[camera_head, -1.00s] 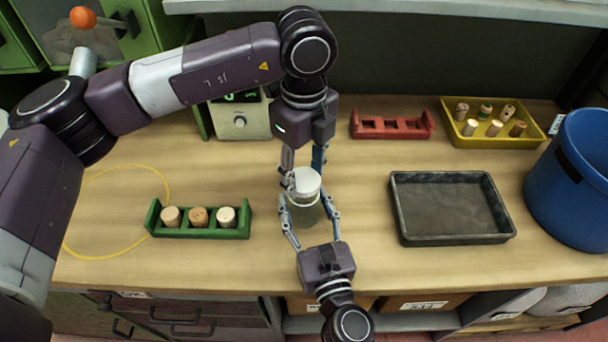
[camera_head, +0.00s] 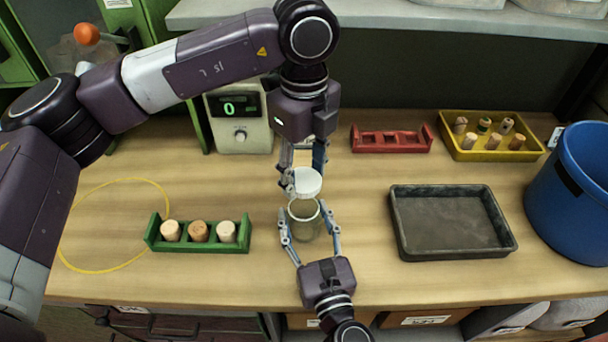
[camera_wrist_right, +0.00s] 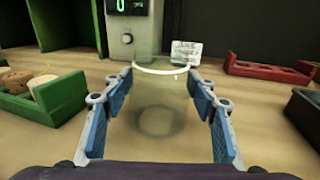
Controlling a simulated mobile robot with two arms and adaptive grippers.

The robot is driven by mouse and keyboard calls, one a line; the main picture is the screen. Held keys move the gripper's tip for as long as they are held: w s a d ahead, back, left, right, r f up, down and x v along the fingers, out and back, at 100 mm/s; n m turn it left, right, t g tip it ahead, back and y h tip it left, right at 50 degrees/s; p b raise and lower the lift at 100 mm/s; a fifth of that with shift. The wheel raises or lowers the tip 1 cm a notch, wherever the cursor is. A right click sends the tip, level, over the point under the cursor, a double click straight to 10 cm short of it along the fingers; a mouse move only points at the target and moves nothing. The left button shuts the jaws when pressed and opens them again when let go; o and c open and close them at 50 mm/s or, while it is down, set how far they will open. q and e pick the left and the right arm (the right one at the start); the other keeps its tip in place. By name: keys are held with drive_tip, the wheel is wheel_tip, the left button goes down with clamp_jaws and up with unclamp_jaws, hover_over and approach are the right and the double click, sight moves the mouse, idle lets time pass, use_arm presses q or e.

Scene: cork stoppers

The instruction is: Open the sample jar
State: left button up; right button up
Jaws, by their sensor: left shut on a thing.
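The sample jar (camera_head: 304,222) is a clear glass jar standing upright on the wooden bench, its mouth uncovered. It also shows in the right wrist view (camera_wrist_right: 160,105), with a pale rim. The round white lid (camera_head: 308,182) is above and slightly behind the mouth, apart from the jar. My left gripper (camera_head: 303,178) points down from above and is shut on the lid. My right gripper (camera_head: 309,226) comes from the front, with one finger against each side of the jar; its blue pads show in the right wrist view (camera_wrist_right: 160,85).
A green rack (camera_head: 200,246) with 3 corks stands left. A dark empty tray (camera_head: 450,215) and a blue bin (camera_head: 575,200) are right. Behind are a device with a green display (camera_head: 240,122), a red rack (camera_head: 391,139) and a yellow tray (camera_head: 490,154) with several corks.

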drive_tip(key=o, duration=0.4)
drive_tip(key=shift+o, duration=0.2)
drive_tip(key=shift+s, duration=0.1)
